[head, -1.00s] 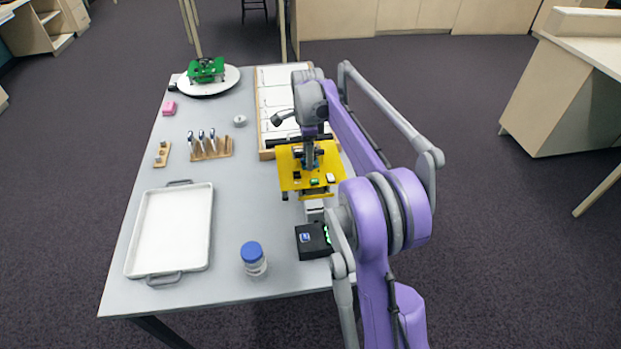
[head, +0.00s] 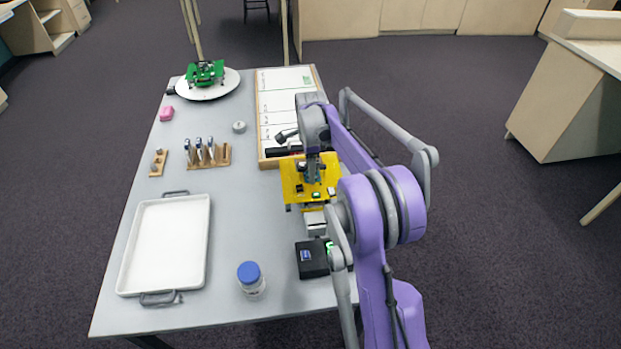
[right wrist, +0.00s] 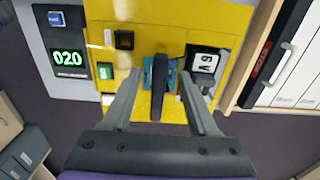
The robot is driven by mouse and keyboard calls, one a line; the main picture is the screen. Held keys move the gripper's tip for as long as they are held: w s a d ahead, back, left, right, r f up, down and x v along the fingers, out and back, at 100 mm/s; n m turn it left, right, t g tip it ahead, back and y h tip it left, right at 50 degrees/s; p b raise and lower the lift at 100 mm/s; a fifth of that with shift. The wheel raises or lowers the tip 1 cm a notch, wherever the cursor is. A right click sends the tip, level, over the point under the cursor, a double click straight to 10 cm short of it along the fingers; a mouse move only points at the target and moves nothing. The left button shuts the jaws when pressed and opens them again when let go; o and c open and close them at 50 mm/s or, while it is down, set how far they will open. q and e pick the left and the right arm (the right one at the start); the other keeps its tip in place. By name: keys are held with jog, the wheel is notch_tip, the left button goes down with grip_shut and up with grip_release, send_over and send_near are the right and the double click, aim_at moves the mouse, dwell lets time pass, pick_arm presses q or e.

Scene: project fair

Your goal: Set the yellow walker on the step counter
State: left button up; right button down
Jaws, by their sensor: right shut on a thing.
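The yellow walker (head: 293,184) is a flat yellow plate with small parts on top, at the right side of the table. It also fills the top of the right wrist view (right wrist: 205,12). My right gripper (head: 311,172) is over its middle, shut on a dark upright part of the walker; the right wrist view shows the fingers (right wrist: 160,82) around it. The step counter (head: 312,259) is a black box just nearer than the walker; its display (right wrist: 68,58) reads 020. A pale piece (head: 314,222) lies between box and walker. Whether the walker's feet touch anything is hidden. My left gripper is out of view.
A blue-capped jar (head: 250,279) stands left of the counter.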

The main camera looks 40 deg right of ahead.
jog(key=shift+f, duration=1.7)
jog(key=shift+f, duration=0.1)
jog(key=shift+f+b, duration=0.4)
jog(key=shift+f, duration=0.1)
jog(key=shift+c, duration=0.8)
grip_release()
